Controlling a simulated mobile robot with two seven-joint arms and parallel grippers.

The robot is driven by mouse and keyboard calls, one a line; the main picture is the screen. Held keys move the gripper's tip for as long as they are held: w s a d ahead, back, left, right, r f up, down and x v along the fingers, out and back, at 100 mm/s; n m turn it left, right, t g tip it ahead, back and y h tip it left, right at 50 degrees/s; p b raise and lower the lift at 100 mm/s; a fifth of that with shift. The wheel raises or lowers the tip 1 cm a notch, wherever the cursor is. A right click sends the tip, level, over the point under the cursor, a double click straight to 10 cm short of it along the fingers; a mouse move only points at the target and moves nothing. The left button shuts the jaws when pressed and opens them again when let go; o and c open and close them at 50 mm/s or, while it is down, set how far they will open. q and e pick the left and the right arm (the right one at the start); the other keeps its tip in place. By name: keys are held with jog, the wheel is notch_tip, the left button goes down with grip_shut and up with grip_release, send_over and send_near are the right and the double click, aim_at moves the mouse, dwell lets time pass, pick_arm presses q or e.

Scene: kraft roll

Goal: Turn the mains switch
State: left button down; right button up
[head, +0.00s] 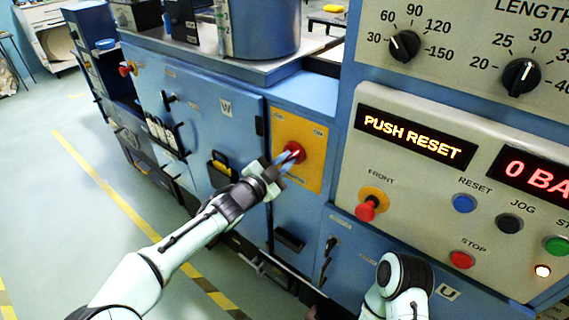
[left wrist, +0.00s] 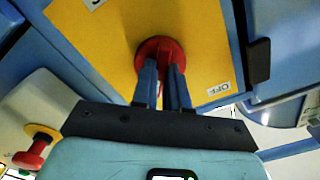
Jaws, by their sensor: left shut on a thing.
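The mains switch (head: 296,150) is a red rotary knob on a yellow plate (head: 305,177) on the blue cabinet front. My left gripper (head: 284,160) reaches it from the lower left in the head view. In the left wrist view, its two blue fingers (left wrist: 164,80) are shut on the knob's grip, in front of the round red base (left wrist: 158,47). A white OFF label (left wrist: 219,89) shows to the right of the knob there. The fingers hide part of the knob. My right arm shows at the bottom of the head view, but its gripper is not seen.
Right of the switch, a control panel has a lit PUSH RESET display (head: 415,137), a red front emergency button (head: 368,207), a blue reset button (head: 464,203) and a red stop button (head: 461,259). Cabinet handles (head: 222,167) stick out left of the switch. Open floor lies further left.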

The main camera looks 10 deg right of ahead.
pick_arm(q)
jog(key=shift+m, duration=0.5)
jog(key=c, duration=1.1)
grip_release()
jog(key=shift+c, duration=0.2)
jog(key=shift+a, duration=0.1)
jog(key=shift+s+a+b, duration=0.25)
jog(key=shift+a+b, duration=0.05)
jog(key=shift+b, duration=0.05)
jog(key=b+v, duration=0.1)
jog(key=v, duration=1.1)
jog(key=shift+s+a, duration=0.15)
jog(key=shift+s, duration=0.1)
